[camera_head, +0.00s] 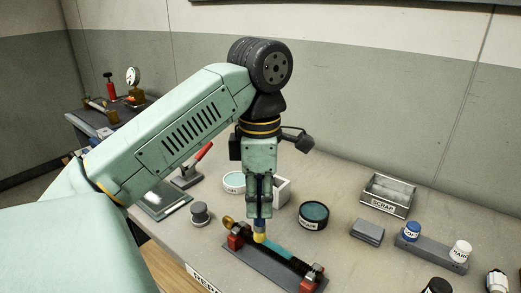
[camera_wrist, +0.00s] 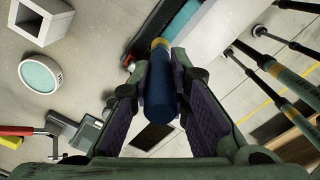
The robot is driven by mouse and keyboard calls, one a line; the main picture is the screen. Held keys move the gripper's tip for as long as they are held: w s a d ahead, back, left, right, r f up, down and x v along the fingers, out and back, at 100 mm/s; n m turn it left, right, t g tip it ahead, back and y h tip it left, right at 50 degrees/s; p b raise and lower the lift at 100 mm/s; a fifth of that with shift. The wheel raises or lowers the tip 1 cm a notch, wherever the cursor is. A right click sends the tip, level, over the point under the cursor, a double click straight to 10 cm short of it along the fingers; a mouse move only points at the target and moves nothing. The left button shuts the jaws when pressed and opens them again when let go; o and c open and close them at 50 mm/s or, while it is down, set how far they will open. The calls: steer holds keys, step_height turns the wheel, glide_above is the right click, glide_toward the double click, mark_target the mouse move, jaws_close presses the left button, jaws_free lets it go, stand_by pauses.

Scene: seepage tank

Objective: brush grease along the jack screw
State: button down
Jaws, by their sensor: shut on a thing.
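My gripper (camera_head: 259,212) is shut on a brush (camera_head: 259,237), pointing down over the fixture. In the wrist view its blue handle (camera_wrist: 160,95) is between the fingers, with a yellow collar (camera_wrist: 160,44) beyond them; the bristles are hard to make out. The grease tin (camera_head: 314,214), a black round tub with teal content, stands open behind the fixture.
A scrap tray (camera_head: 388,197) and a grey block (camera_head: 367,232) stand to the right. A rack there holds a blue-capped bottle (camera_head: 412,231) and a white-capped bottle (camera_head: 460,250). A grey jar (camera_head: 199,213) and a white tub (camera_head: 234,182) are on the left.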

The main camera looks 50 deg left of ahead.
steer(key=shift+s+a, duration=0.1)
steer(key=shift+a, duration=0.25)
steer(key=shift+a, duration=0.35)
steer(key=shift+s, duration=0.1)
step_height(320, 180, up, 7)
steer(key=p, duration=0.6)
stand_by(0.4)
